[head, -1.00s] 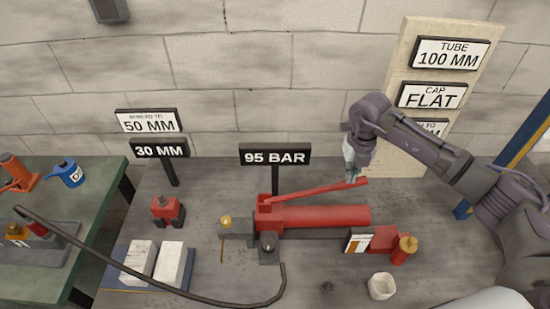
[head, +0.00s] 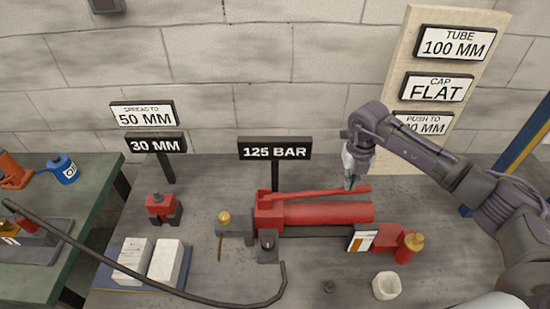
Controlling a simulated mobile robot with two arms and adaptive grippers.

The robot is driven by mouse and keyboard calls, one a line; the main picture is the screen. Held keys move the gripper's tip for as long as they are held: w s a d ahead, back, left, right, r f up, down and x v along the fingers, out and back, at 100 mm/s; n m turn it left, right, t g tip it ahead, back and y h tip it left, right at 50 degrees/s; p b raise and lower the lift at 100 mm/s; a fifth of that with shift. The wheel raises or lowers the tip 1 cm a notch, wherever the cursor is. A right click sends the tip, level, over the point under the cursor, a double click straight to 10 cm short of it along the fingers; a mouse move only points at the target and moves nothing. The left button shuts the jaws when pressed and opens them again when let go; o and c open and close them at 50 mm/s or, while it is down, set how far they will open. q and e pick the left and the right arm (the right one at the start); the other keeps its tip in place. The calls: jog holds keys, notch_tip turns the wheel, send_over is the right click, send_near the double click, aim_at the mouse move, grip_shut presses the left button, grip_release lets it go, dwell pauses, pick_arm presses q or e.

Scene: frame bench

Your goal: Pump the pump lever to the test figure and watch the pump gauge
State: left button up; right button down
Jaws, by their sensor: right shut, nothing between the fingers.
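The red hand pump (head: 325,214) lies on the grey bench with its red pump lever (head: 315,193) low and nearly level, just above the cylinder. The pump gauge display (head: 275,149) stands behind it and reads 125 BAR. My right gripper (head: 351,186) is shut with nothing between its fingers, its tips at the lever's right end. It looks to be touching the lever from above, though the contact is small in view. My left gripper is not in view.
A black hose (head: 150,285) curves across the bench front. A white cup (head: 386,286) and a brass-capped red fitting (head: 408,248) stand at right. White blocks (head: 166,262) on a blue tray and a red spreader (head: 162,208) sit at left. Signs read 50 MM and 30 MM.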

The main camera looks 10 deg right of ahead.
notch_tip(320, 180, down, 4)
jog(key=shift+r+b, duration=0.2)
jog(key=shift+b, duration=0.8)
notch_tip(320, 180, up, 8)
jog(key=p, duration=0.6)
jog(key=shift+r, duration=0.45)
notch_tip(320, 180, up, 5)
jog(key=p, duration=0.3)
dwell(0.9)
